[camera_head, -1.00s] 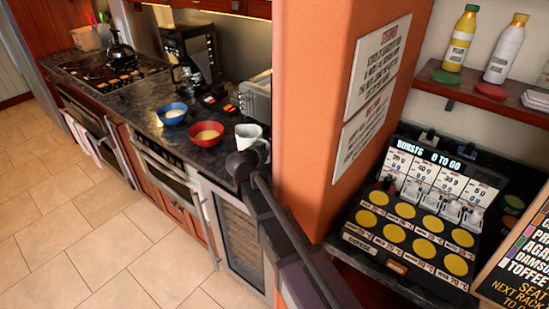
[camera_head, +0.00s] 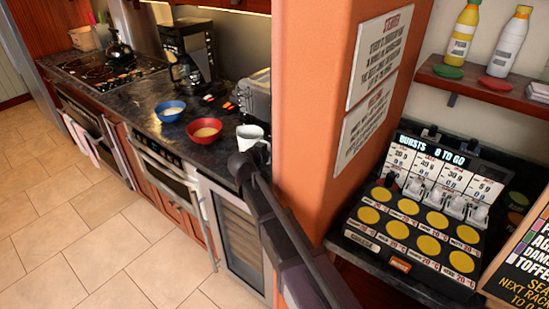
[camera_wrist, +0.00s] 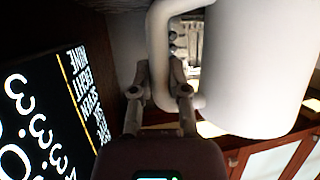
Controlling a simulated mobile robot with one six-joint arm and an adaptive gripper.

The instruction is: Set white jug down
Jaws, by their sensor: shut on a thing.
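The white jug (camera_head: 250,136) shows in the head view at the right end of the dark counter, just left of the orange pillar. My arm's dark end covers its lower part, so I cannot tell whether its base touches the counter. In the wrist view the jug's large white body (camera_wrist: 262,65) fills the right, with its handle (camera_wrist: 158,40) to the left. My gripper (camera_wrist: 160,85) has its two fingers closed on the handle. The fingers are hidden in the head view.
A red bowl (camera_head: 205,131) and a blue bowl (camera_head: 170,112) stand left of the jug. A toaster (camera_head: 255,95) is behind it, a coffee machine (camera_head: 190,55) further back. The orange pillar (camera_head: 310,130) rises close on the right. Bare counter (camera_head: 140,103) lies beyond the bowls.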

